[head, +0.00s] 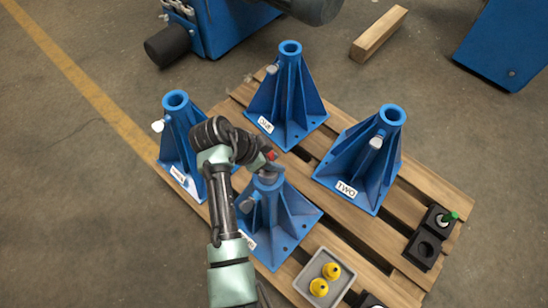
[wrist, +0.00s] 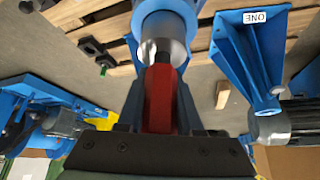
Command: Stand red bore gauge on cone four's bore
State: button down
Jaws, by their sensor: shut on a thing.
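My gripper (head: 267,163) is shut on the red bore gauge (wrist: 159,98), at the top of the nearest blue cone (head: 268,212). A little of the gauge's red shows in the head view (head: 271,155). In the wrist view, the gauge's silver end points at the blue round top (wrist: 197,32) of a cone and overlaps its bore. I cannot tell how deep the silver end sits. The nearest cone's label (head: 249,240) is partly hidden by my arm, so its number is not readable.
Other blue cones stand on the pallet: one labelled TWO (head: 365,165) at right, one at the back (head: 288,95), one at left (head: 178,135). A grey tray (head: 301,283) holds yellow parts. A green-topped gauge (head: 451,217) stands in a black block; another black block (head: 423,251) has an empty hole.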

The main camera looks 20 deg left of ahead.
jog(key=shift+w+r, duration=0.1)
jog(key=c, duration=0.6)
grip_release()
jog(key=shift+r+p, duration=0.35)
jog(key=shift+r, duration=0.1)
jog(key=p+v, duration=0.3)
jog(key=v, duration=0.9)
jog(key=shift+r, duration=0.1)
